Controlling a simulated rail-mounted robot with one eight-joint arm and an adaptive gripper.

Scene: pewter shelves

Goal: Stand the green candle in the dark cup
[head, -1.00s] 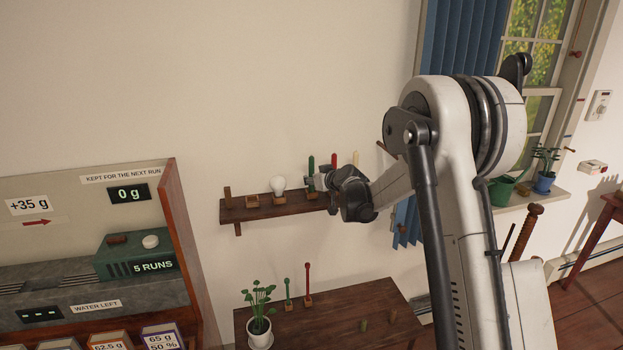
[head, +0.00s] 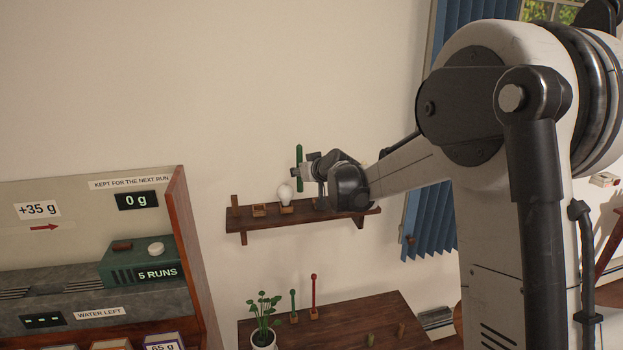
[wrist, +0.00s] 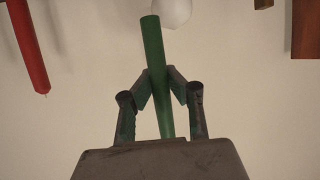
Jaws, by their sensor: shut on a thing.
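The green candle (head: 299,153) is upright above the wall shelf (head: 300,216), clear of it. My gripper (head: 298,172) is shut on it. In the wrist view the gripper (wrist: 159,88) has one finger on each side of the green candle (wrist: 153,45), around its middle. On the shelf a small square wooden holder (head: 259,210) stands left of a white bulb (head: 284,193) in its own holder. I cannot make out which holder is the dark cup; my gripper and arm hide the right part of the shelf.
A red candle (wrist: 28,45) shows at the upper left in the wrist view. A wooden post (head: 235,201) stands at the shelf's left end. Below, a table (head: 350,312) carries a potted plant (head: 263,315) and green and red sticks. Blue curtains (head: 430,220) hang at the right.

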